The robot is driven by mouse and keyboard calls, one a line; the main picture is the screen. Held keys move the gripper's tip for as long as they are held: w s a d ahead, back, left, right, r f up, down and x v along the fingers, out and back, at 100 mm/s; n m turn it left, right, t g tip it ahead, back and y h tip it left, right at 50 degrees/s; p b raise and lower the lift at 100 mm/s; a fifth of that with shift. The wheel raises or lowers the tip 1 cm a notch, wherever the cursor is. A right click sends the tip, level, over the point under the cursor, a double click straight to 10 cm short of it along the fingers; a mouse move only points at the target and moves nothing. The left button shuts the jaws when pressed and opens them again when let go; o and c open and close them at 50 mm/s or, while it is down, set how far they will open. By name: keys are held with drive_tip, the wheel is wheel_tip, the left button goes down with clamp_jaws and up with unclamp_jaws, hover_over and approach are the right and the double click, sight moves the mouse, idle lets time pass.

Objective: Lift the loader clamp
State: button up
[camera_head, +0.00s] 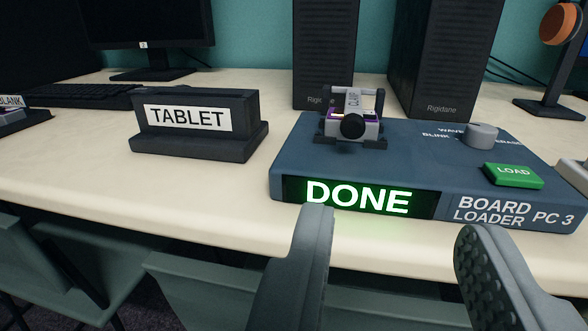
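The board loader (400,150) is a blue box on the desk, labelled "BOARD LOADER PC 3". Its front display (358,197) reads "DONE" in lit green. The loader clamp (352,103) sits at its back left, a grey frame with a crossbar marked with small lettering and a round black knob in front. A small board with purple edges (331,116) shows partly under the clamp. My gripper (395,225) is open and empty in front of the loader, its two fingers wide apart and clear of the clamp.
A green LOAD button (513,175) and a grey dial (482,134) are on the loader's right. A black TABLET stand (198,124) is to the left. Two dark Rigidane towers (449,60) stand close behind. Chairs (75,265) line the desk's front edge.

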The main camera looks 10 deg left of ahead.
sight(353, 127)
drive_tip(key=w, duration=0.5)
drive_tip(key=w+a+f, duration=0.1)
drive_tip(key=w, duration=0.5)
drive_tip(key=w+f, duration=0.1)
drive_tip(key=w, duration=0.5)
drive_tip(key=shift+w+a, duration=0.25)
drive_tip(key=shift+a, duration=0.05)
drive_tip(key=shift+r, duration=0.1)
clamp_jaws()
